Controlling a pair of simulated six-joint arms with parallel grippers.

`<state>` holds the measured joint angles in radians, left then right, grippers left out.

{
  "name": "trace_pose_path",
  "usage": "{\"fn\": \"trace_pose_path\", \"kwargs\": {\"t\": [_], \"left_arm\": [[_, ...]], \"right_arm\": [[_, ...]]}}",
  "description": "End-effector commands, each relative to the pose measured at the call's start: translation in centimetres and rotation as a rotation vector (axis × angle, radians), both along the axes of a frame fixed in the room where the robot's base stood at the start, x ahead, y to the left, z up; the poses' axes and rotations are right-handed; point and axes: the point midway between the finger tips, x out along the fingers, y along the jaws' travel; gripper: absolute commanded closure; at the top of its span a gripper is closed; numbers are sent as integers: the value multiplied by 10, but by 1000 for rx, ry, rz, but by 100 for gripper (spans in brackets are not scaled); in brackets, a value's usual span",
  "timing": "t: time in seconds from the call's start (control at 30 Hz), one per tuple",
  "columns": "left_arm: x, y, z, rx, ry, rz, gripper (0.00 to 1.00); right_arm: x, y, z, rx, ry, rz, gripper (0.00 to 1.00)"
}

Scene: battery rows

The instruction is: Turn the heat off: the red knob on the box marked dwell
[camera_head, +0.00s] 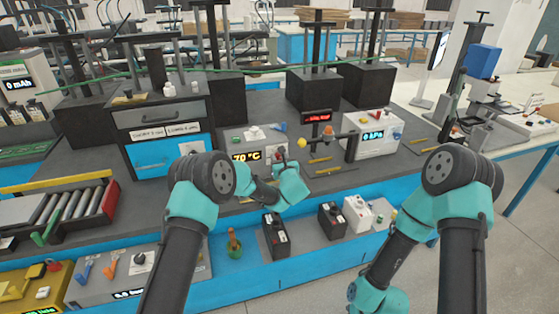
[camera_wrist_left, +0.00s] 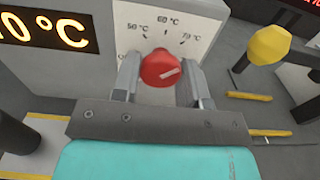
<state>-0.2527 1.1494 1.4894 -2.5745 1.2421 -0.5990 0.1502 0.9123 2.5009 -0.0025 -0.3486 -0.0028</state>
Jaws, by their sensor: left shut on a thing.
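A grey box (camera_head: 232,138) in the middle of the bench has an orange display (camera_head: 246,157) reading 70 °C. In the left wrist view its face carries a red knob (camera_wrist_left: 160,68) under a dial scale (camera_wrist_left: 165,30) with 50, 60 and 70 °C marks. The knob's white pointer line slants up to the right, roughly toward 70 °C. My left gripper (camera_head: 279,160) is at the box face, its two fingers shut on the knob from either side. I cannot read the word dwell on the box. My right gripper is not in view; only its arm shows.
A white box (camera_head: 372,133) reading 0 hPa stands to the right. A yellow knob (camera_wrist_left: 270,44) sticks out close right of the left gripper. Yellow-marked bars (camera_head: 335,170) lie on the bench. Small dark boxes (camera_head: 274,236) sit on the front ledge.

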Motion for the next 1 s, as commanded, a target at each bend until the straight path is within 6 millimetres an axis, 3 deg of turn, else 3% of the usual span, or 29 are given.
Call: {"fn": "trace_pose_path", "kwargs": {"t": [0.17, 0.57, 1.0], "left_arm": [[0, 0, 0, 0, 0, 0, 84], [0, 0, 0, -52, -16, 0, 84], [0, -1, 0, -331, -103, 0, 84]], "right_arm": [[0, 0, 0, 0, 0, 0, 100], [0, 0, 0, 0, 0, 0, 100], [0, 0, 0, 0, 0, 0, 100]]}}
